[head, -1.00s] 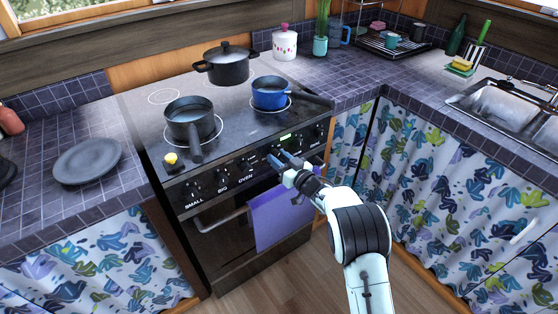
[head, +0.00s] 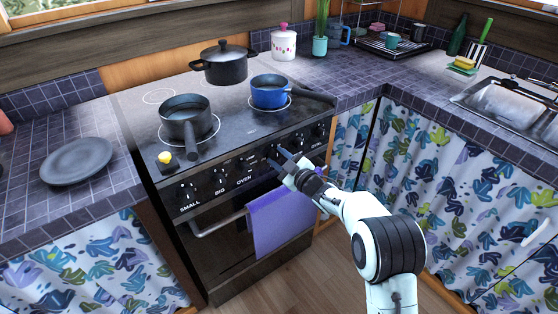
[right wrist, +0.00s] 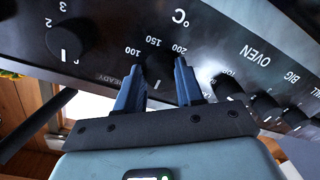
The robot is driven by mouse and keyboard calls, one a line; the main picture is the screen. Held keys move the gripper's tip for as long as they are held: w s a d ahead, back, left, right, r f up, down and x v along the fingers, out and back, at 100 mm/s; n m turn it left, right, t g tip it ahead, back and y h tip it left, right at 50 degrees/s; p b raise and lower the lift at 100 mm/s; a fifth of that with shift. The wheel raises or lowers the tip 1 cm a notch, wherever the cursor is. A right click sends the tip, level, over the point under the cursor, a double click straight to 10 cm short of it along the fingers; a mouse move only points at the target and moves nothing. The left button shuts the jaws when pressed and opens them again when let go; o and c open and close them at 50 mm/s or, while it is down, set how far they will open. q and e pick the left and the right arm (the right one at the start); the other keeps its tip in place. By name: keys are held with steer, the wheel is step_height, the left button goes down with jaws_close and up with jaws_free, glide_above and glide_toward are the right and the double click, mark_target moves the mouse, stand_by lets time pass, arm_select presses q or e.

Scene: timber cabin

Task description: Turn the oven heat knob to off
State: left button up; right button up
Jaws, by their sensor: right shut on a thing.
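The oven's black front panel (head: 222,182) carries a row of knobs. In the right wrist view, the heat knob (right wrist: 158,70) is a dark round knob on a dial marked 100, 150, 200 and °C. My right gripper (head: 277,157) reaches the panel from the lower right. In the right wrist view its blue fingers (right wrist: 159,82) stand either side of the heat knob, shut on it. My left gripper is not in view.
A dark saucepan (head: 186,118), a blue pan (head: 270,92) and a lidded black pot (head: 225,64) stand on the stove. A purple towel (head: 281,219) hangs from the oven handle (head: 215,226), below my gripper. Other knobs (right wrist: 66,42) sit on both sides.

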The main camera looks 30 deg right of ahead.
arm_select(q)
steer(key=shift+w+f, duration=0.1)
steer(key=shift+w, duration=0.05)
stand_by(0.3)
arm_select(e)
steer(key=o, duration=1)
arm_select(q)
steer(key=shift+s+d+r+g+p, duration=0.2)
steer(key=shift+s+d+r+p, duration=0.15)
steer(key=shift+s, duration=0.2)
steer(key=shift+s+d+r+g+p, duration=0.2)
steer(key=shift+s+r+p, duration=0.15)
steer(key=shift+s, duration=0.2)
arm_select(e)
steer(key=s, duration=0.4)
steer(key=s+d, duration=0.1)
steer(key=s, duration=0.8)
steer(key=shift+s+d+r, duration=0.2)
steer(key=shift+d+r, duration=0.05)
